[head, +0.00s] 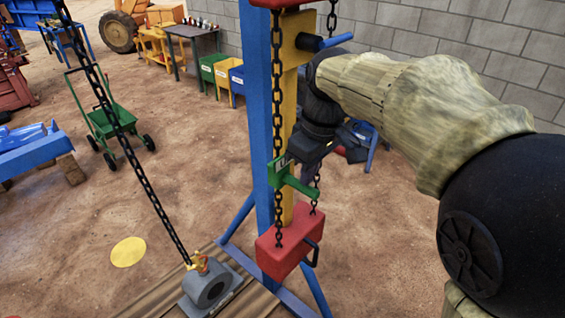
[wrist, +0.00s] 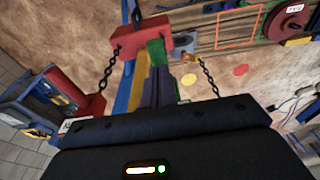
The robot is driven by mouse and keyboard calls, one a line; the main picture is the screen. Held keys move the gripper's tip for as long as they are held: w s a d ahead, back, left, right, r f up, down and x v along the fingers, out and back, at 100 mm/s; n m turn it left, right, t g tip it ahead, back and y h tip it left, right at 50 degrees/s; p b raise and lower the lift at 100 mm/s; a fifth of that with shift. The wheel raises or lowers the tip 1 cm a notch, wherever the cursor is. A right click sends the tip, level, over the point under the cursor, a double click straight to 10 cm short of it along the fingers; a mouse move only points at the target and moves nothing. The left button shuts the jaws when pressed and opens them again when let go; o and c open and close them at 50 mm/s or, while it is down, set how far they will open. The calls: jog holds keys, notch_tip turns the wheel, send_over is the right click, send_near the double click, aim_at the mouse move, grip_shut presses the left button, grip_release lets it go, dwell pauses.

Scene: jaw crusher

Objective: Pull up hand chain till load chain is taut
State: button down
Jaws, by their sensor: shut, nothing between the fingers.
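A dark hand chain (head: 277,90) hangs in front of the blue post, with a second strand (head: 316,195) to its right. Both strands run down to a red block (head: 288,238), which also shows in the wrist view (wrist: 142,38). A green piece (head: 296,185) sits by the strands above the block. My gripper (head: 300,160) is shut and empty near the green piece, partly hidden; whether it touches it I cannot tell. The load chain (head: 135,160) runs diagonally, nearly straight, from top left to a yellow hook (head: 199,264) at a grey lump (head: 210,285).
A blue post (head: 258,110) and a yellow post (head: 290,90) stand close to my gripper. A green cart (head: 115,118), bins (head: 207,68) and a workbench (head: 190,30) stand further back. A yellow disc (head: 128,252) lies on open ground.

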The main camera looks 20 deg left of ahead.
jog(key=shift+f, duration=0.15)
jog(key=shift+f+b, duration=2.7)
jog(key=shift+f, duration=0.8)
jog(key=d, duration=0.1)
jog(key=s+d, duration=0.1)
jog(key=d, duration=0.1)
jog(key=s+d+b, duration=0.1)
jog(key=shift+d+r, duration=0.3)
jog(key=shift+d, duration=0.05)
jog(key=s+d+r+p, duration=0.1)
jog(key=d+r+p, duration=0.2)
jog(key=r, duration=0.2)
jog(key=shift+s+d, duration=0.25)
jog(key=shift+d, duration=0.1)
dwell(1.2)
